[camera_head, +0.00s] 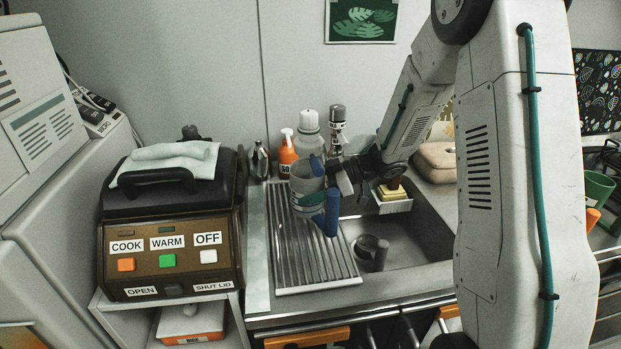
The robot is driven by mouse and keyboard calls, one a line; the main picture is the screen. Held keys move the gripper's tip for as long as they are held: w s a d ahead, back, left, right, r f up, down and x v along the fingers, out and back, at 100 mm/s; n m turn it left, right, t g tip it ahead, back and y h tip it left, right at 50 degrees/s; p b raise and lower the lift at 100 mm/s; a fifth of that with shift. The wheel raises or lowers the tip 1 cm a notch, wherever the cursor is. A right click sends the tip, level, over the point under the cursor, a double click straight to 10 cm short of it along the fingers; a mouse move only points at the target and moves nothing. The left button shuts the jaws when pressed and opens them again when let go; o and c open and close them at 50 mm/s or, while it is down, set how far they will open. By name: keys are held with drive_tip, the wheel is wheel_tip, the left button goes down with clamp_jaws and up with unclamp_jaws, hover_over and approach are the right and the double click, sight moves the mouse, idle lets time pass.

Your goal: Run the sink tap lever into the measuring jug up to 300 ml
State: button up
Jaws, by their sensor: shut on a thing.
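My gripper (322,190) has blue fingertips and is shut on the measuring jug (304,181), a pale, see-through vessel. The jug looks upright and is held above the ribbed drainboard, left of the sink basin (420,228). A chrome upright fitting (338,126) stands behind the jug against the wall; it looks like the tap, but its lever and spout cannot be made out. The marks and any water in the jug are too small to read.
The drainboard (318,277) is clear. A grey cylinder (381,254) stands in the basin. An orange bottle (288,155) and a white-capped bottle (309,130) stand behind the jug. A sponge holder (394,204) sits at the basin's back. A cooker (172,252) stands left.

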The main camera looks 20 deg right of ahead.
drive_tip(key=shift+f, duration=0.45)
drive_tip(key=shift+f, duration=0.45)
drive_tip(key=o, duration=1.5)
drive_tip(key=shift+o, duration=0.2)
drive_tip(key=v, duration=0.8)
